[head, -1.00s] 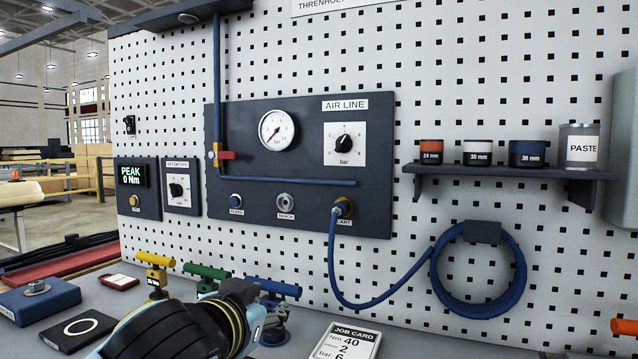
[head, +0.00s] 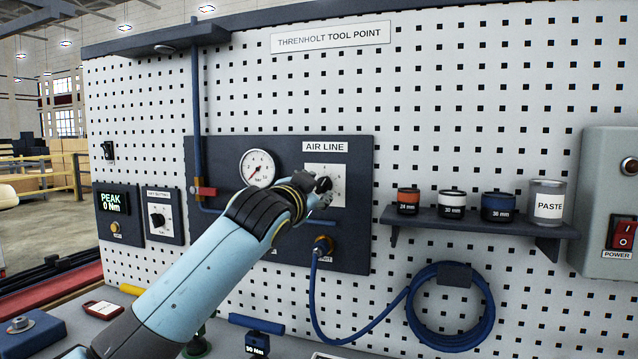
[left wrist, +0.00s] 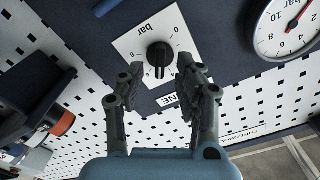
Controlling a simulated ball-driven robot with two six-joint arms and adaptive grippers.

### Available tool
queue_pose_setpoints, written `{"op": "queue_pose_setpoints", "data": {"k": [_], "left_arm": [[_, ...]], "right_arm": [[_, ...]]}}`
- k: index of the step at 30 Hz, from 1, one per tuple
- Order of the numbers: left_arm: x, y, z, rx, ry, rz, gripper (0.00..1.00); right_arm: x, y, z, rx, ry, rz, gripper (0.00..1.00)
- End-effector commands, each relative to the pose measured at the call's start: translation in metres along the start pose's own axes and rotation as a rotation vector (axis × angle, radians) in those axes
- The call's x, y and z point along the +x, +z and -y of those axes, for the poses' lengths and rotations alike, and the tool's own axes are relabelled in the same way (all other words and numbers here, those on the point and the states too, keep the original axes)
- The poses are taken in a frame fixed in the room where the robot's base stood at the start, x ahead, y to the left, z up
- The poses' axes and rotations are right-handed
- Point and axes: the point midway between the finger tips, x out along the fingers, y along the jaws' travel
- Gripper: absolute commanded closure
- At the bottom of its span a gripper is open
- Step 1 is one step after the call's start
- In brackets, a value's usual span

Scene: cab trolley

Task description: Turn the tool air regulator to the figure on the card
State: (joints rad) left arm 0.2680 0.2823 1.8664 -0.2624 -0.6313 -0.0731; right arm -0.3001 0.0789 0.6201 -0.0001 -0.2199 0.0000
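The air regulator is a black knob (left wrist: 159,57) on a white dial plate (head: 340,173) marked "bar", under the AIR LINE label. Its pale pointer mark faces the bottom of the left wrist view. My left gripper (head: 322,190) is at the dial in the head view, partly covering it. In the left wrist view my left gripper (left wrist: 159,80) is open, fingers apart, with the knob between and just beyond the tips; contact is not visible. The round gauge (head: 257,168) has a red needle toward its lower left. The job card is almost wholly below the frame. My right gripper is not in view.
A red-handled valve (head: 204,191) sits left of the dial. A blue hose (head: 413,325) hangs from a fitting below it. A shelf (head: 480,222) with several tins is to the right, then a grey power box (head: 606,230). The pegboard between is clear.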

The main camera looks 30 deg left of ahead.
Motion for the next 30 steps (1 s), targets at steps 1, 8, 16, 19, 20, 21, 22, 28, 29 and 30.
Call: {"op": "queue_pose_setpoints", "data": {"k": [1, 8, 16, 19, 20, 21, 22, 28, 29, 30], "left_arm": [[0.008, -0.001, 0.001, -0.001, 0.0, 0.001, 0.65], [0.026, 0.0, 0.0, -0.001, 0.0, 0.0, 0.65], [0.027, 0.0, 0.0, -0.001, 0.0, 0.0, 0.67], [0.027, 0.0, 0.0, -0.001, 0.0, 0.0, 0.8], [0.027, 0.0, 0.0, -0.001, 0.0, 0.0, 0.84], [0.027, 0.0, 0.0, -0.001, 0.0, 0.0, 0.89], [0.027, 0.0, 0.0, 0.0, 0.0, 0.0, 0.93], [0.027, 0.0, 0.0, -0.001, 0.0, 0.0, 1.0], [0.027, 0.0, 0.0, 0.0, 0.0, 0.0, 1.0], [0.027, 0.0, 0.0, 0.003, 0.0, 0.001, 1.0]], "right_arm": [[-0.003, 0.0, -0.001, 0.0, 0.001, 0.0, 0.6], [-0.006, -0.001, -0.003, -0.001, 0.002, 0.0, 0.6], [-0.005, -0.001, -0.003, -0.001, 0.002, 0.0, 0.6], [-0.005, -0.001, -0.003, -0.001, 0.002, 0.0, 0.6], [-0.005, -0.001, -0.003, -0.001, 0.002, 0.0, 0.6], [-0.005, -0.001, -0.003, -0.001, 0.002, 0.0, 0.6], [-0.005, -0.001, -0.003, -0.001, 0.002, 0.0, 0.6], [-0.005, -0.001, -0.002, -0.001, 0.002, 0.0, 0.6], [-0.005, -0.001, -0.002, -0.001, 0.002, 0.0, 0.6], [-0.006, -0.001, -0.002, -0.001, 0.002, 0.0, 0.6]]}}
